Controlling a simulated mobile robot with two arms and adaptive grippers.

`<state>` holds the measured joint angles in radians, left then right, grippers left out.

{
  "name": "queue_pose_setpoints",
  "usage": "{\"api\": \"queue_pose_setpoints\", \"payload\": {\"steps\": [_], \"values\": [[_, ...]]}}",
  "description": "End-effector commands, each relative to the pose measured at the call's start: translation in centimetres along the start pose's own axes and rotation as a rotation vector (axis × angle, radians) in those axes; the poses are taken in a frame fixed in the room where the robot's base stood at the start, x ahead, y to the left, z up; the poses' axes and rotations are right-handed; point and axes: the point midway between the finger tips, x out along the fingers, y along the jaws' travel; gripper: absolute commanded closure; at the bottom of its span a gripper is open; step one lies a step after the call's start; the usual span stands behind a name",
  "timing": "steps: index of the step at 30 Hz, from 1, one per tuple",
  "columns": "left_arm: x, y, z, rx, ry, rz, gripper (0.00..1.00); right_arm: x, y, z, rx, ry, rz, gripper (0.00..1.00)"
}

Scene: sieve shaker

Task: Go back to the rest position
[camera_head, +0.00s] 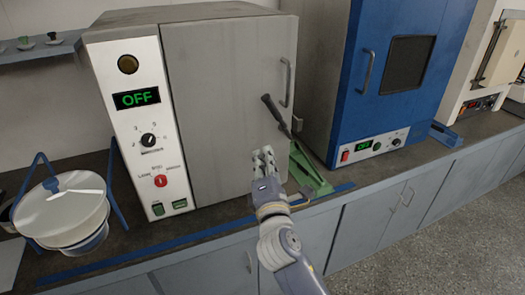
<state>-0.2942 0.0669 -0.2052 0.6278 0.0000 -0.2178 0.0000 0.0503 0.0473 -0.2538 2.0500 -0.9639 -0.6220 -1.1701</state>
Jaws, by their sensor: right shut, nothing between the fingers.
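My right gripper (264,163) is shut and empty. Its arm comes in from the bottom right, and the fingertips point away toward the lower door of the grey oven (225,90). Whether the fingertips touch the door I cannot tell. The oven's door is closed, and its display (136,98) reads OFF in green. My left gripper does not show.
A green stand with a black-handled lever (275,115) stands just right of my gripper. A blue oven (400,80) is behind it at the right. Free floor (420,250) lies at the lower right.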

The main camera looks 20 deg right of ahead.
Motion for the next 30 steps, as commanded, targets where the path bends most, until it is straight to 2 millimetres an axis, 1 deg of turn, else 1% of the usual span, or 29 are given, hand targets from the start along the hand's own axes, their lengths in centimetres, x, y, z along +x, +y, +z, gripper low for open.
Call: {"api": "queue_pose_setpoints", "payload": {"steps": [3, 6, 17, 20, 23, 26, 27, 29, 30], "values": [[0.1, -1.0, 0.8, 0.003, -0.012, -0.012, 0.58, -0.5, 0.0, 0.1, 0.0, -0.001, -0.001, 1.0], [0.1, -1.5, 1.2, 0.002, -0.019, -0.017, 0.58, -0.5, 0.0, 0.1, 0.0, -0.001, -0.001, 1.0], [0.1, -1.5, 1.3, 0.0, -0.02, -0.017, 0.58, -0.5, -0.1, 0.0, 0.001, 0.0, -0.002, 1.0], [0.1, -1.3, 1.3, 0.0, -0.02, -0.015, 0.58, -0.4, -1.3, -0.9, 0.016, 0.021, -0.023, 1.0], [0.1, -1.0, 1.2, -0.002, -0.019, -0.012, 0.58, -0.5, -4.8, -3.4, 0.062, 0.075, -0.085, 1.0], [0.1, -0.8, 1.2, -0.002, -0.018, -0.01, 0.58, -1.2, -10.5, -7.0, 0.147, 0.151, -0.191, 1.0], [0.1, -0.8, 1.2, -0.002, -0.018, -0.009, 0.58, -1.8, -13.2, -8.6, 0.188, 0.181, -0.245, 1.0], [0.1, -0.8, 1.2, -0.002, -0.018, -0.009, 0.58, -3.0, -17.1, -10.7, 0.253, 0.218, -0.325, 1.0], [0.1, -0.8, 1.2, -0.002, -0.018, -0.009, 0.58, -4.0, -19.7, -12.0, 0.297, 0.238, -0.382, 1.0]]}}
